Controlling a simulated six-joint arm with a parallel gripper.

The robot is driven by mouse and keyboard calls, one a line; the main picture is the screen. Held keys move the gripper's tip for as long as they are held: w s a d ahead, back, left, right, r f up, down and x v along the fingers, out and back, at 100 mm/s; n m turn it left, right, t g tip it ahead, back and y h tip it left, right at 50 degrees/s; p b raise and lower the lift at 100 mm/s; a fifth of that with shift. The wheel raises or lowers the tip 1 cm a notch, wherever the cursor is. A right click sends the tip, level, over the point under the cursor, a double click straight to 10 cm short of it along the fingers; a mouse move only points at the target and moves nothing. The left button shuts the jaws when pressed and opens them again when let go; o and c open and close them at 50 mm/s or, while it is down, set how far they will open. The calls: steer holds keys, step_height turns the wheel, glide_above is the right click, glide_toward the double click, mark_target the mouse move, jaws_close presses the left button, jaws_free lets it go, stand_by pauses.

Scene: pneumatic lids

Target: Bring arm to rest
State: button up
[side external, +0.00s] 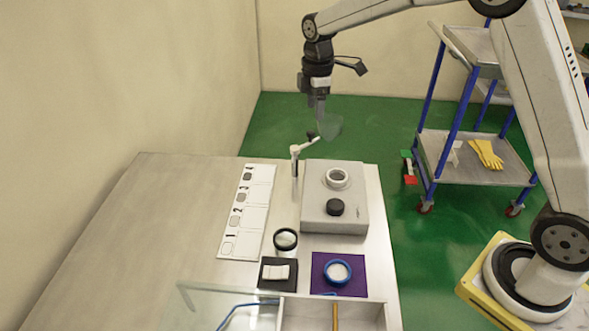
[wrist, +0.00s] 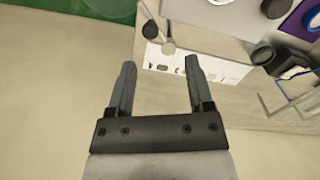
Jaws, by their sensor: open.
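My gripper (side external: 321,112) hangs fingers-down in the air above the far end of the bench. In the wrist view its two fingers (wrist: 159,66) are apart with nothing between them. The grey box (side external: 349,224) stands below it, with a white ring (side external: 337,178) and a black knob (side external: 335,207) on top. A white post with a lever arm (side external: 296,160) stands beside the box, below the gripper and apart from it in the side view. A see-through disc (side external: 329,127) shows by the fingertips; I cannot tell whether it touches them.
A numbered white strip (side external: 238,232), a black ring (side external: 285,239), a black pad (side external: 263,285) with a white piece, and a purple mat (side external: 319,283) with a blue-rimmed dish (side external: 338,271) lie on the bench. A trolley (side external: 440,163) stands right. The bench's left is clear.

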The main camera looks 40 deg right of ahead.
steer(key=s+a+f+m+t, duration=0.1)
steer(key=s+f+m, duration=0.2)
steer(key=s, duration=0.9)
steer(key=s+a+f+m+t, duration=0.1)
steer(key=s+f+m, duration=0.2)
steer(key=s+m, duration=0.7)
steer(key=shift+s+f, duration=0.35)
steer(key=shift+s, duration=0.5)
